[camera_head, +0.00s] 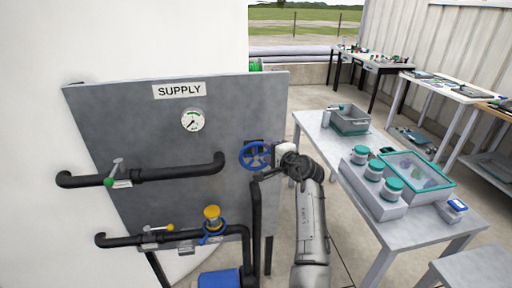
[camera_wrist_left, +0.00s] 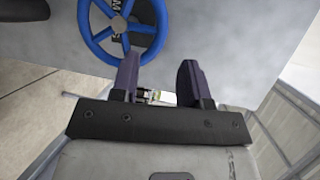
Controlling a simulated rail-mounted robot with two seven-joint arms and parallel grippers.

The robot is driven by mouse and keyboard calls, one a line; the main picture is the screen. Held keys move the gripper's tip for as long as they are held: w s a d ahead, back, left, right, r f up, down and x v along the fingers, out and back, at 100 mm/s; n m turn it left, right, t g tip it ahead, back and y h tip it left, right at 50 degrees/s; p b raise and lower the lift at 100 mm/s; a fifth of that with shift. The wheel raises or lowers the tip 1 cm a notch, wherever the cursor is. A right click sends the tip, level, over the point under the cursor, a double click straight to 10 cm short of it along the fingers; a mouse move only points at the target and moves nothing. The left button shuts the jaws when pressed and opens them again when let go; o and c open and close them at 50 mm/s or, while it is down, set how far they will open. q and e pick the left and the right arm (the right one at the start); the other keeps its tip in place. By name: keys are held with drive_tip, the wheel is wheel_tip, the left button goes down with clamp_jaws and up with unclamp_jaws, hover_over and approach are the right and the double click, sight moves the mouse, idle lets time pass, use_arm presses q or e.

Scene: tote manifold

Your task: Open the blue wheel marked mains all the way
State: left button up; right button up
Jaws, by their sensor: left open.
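The blue wheel (camera_head: 254,156) is mounted on the right part of the grey supply panel (camera_head: 140,120). My left gripper (camera_head: 272,153) is at the wheel's right side. In the left wrist view my left gripper (camera_wrist_left: 158,72) has its two dark fingers apart with nothing held between them. The left finger overlaps the wheel's lower rim in that view; I cannot tell whether it touches. My right gripper is not in view.
The panel carries a gauge (camera_head: 193,120), black pipes (camera_head: 175,172), a green-knobbed valve (camera_head: 110,181) and a yellow-topped valve (camera_head: 212,213). A table (camera_head: 335,150) with a grey bin (camera_head: 350,121) and jars with teal lids (camera_head: 375,169) stands right of my arm.

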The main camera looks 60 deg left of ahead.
sight(258, 145)
use_arm(q)
drive_tip(key=a, duration=0.2)
drive_tip(key=a+f, duration=0.1)
drive_tip(key=a, duration=0.2)
drive_tip(key=a+b, duration=0.1)
drive_tip(key=a, duration=0.2)
drive_tip(key=shift+a+f, duration=0.15)
drive_tip(key=shift+f, duration=0.1)
